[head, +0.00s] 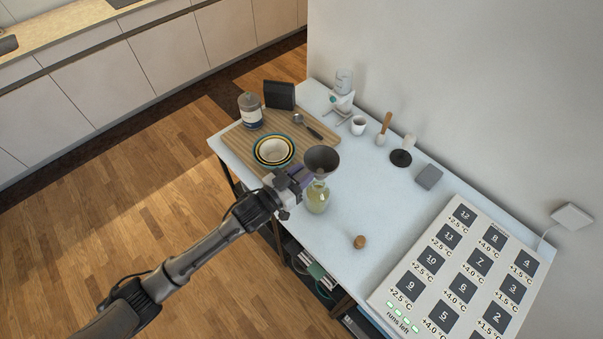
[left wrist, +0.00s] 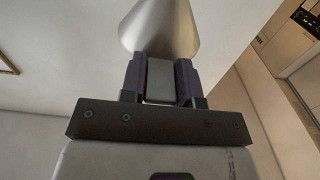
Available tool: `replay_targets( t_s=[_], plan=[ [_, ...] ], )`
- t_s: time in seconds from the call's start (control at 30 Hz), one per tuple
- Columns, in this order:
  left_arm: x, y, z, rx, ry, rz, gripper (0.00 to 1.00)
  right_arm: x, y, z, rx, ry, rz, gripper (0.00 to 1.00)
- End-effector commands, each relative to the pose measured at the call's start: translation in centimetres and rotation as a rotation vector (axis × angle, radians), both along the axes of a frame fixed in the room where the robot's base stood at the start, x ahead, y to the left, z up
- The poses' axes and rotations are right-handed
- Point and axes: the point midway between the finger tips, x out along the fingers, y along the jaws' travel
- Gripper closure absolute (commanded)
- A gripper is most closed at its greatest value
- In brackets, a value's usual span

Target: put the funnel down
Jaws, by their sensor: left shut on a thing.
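The funnel (head: 321,159) is a dark grey metal cone in the head view, with its wide mouth facing up. My left gripper (head: 304,176) is shut on it. In the left wrist view the funnel (left wrist: 160,28) shows as a shiny cone just beyond the two purple-grey fingers of the left gripper (left wrist: 160,80). A glass bottle (head: 317,197) with yellowish liquid stands on the white table (head: 330,240) right below the funnel. I cannot tell whether the funnel's spout is in the bottle's neck. My right gripper is not in view.
A cork (head: 359,242) lies to the right of the bottle. A wooden board (head: 239,137) holds nested bowls (head: 273,151), a jar (head: 250,111) and a spoon (head: 299,119). A large panel (head: 450,270) with numbered squares takes up the right end. The table between bottle and panel is mostly clear.

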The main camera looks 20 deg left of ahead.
Motion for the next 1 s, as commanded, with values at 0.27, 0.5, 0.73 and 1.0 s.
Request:
replay_targets(
  t_s=[0.27,0.5,0.73,1.0],
  plan=[
    [0.0,0.0,0.0,0.0,-0.001,0.0,0.97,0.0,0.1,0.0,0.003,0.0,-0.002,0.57],
    [0.2,0.7,-1.5,-0.004,0.002,0.048,0.97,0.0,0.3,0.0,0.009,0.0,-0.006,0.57],
    [-0.4,2.0,1.0,-0.004,-0.007,0.182,0.97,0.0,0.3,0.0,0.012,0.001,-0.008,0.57],
    [-3.1,3.0,9.4,-0.006,-0.007,0.348,0.97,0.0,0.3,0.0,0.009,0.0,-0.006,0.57]
  ],
)
